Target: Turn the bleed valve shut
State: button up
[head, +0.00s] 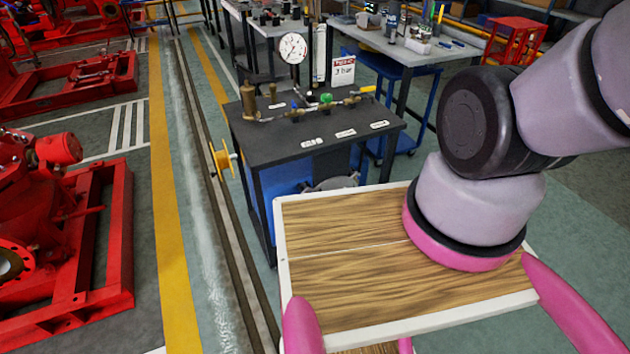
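A dark-topped bench (300,150) stands ahead of me with a pipe run across its top. The run carries a green knob (326,98), a blue knob (295,105) and a yellow handle (367,89) at its right end. I cannot tell which of these is the bleed valve, or how far it is turned; the white labels (345,133) are too small to read. A round white dial gauge (293,48) stands above the run, its reading unclear. A brass cylinder (248,98) stands at the left end. My gripper is out of view; only upper arm links show at right.
A yellow wheel (222,160) sticks out from the bench's left side. A sign reading 3 bar (343,70) stands behind the bench. A cluttered grey worktable (410,40) is farther back. Red pump machinery (60,250) fills the left. Floor by the yellow line (175,230) is clear.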

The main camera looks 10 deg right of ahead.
aim_at(326, 97)
jog(key=i+l+u, duration=0.2)
jog(key=i, duration=0.3)
jog(key=i+u, duration=0.25)
jog(key=i, duration=0.2)
